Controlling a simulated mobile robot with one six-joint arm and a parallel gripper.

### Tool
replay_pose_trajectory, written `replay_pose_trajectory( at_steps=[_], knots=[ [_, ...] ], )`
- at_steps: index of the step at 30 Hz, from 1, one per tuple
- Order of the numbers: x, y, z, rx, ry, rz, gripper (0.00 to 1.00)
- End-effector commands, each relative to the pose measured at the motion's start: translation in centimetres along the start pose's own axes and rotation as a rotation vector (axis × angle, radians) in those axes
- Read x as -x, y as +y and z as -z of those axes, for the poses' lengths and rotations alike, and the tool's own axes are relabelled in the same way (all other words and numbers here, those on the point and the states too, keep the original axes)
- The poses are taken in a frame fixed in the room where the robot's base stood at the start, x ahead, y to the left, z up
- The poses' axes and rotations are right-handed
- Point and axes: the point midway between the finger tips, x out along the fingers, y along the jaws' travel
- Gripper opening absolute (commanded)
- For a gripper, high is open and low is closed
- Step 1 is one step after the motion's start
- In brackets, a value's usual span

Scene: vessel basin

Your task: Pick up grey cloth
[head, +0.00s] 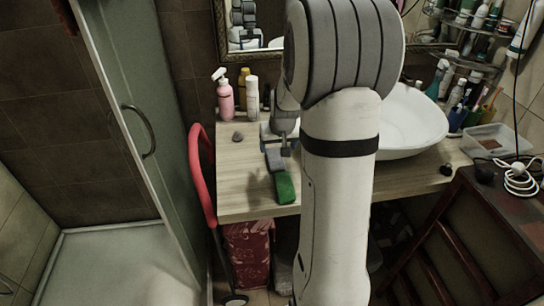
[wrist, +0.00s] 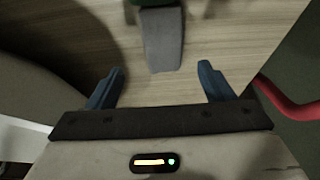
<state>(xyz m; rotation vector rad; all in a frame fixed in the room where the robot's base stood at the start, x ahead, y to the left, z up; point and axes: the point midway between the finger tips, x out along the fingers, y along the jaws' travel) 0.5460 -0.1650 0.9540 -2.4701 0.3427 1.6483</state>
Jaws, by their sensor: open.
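The grey cloth (wrist: 163,42), a narrow folded-looking strip, lies on the wooden counter. In the wrist view it is at the top centre, ahead of and between my two blue fingers. My gripper (wrist: 161,69) is open, with nothing held between the fingers. In the head view the cloth (head: 273,159) lies just below my gripper (head: 284,145), partly hidden by it. A green block (head: 285,187), perhaps a sponge, sits against the cloth's near end; its edge also shows at the top of the wrist view (wrist: 152,3).
The wooden counter (head: 235,180) has free room left of the cloth. A small dark object (head: 237,136) and bottles, one pink (head: 225,97), stand behind. A white basin (head: 410,125) is at right. A red curved rail (head: 201,175) borders the counter's left edge.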

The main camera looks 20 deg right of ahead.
Motion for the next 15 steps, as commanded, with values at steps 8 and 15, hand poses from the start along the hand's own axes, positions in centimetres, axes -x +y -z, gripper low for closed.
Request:
replay_pose_trajectory(
  at_steps=[8, 15],
  knots=[
    [-3.3, -0.3, -0.4, 0.000, -0.005, 0.000, 0.75],
    [-6.0, -0.4, -0.5, -0.002, -0.003, 0.000, 0.75]
  ],
)
